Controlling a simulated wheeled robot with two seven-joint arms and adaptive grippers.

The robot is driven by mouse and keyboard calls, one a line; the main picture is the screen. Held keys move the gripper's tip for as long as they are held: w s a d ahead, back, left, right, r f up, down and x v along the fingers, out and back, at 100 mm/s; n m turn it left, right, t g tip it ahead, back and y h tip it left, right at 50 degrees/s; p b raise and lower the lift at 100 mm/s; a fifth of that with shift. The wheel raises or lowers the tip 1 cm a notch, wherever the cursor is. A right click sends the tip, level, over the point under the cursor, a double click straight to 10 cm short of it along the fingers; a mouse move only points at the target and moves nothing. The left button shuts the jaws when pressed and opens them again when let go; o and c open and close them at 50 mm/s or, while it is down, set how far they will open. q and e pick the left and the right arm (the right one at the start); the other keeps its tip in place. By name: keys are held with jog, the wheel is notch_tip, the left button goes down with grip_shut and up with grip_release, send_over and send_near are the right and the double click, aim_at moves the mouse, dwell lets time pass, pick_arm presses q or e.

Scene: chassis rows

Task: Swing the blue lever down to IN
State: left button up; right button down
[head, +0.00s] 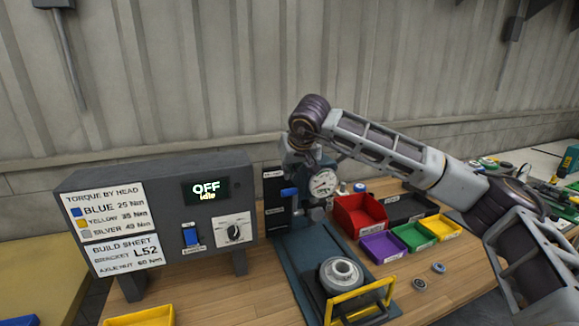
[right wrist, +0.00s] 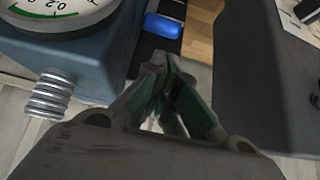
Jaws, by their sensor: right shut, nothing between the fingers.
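The blue lever (head: 289,191) sticks out at the left side of the press, beside a black plate (head: 276,205) with small white labels. Its blue end (right wrist: 162,25) also shows in the right wrist view, just beyond the fingertips. My right gripper (right wrist: 167,68) is shut and empty, apart from the lever as far as I can see. In the head view my right arm reaches in from the right to above the press, and its fingers are mostly hidden there. I cannot read the IN mark. My left gripper is not in view.
The dial gauge (head: 323,182) is close to my right gripper. A grey control box (head: 150,180) reading "OFF Idle" stands to the left. A yellow guard (head: 362,300) stands at the front of the press. Red, purple, green and yellow bins (head: 381,246) lie to the right.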

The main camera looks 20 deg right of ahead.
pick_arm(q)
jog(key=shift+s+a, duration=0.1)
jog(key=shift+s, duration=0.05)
pick_arm(e)
jog(key=x, duration=0.7)
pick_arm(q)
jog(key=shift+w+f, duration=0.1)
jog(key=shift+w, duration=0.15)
pick_arm(e)
jog(key=shift+s, duration=0.15)
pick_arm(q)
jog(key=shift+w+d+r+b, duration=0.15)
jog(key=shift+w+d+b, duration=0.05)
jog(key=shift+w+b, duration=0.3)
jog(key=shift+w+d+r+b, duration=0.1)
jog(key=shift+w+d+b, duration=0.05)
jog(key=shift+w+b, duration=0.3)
pick_arm(e)
jog(key=shift+s+t, duration=0.3)
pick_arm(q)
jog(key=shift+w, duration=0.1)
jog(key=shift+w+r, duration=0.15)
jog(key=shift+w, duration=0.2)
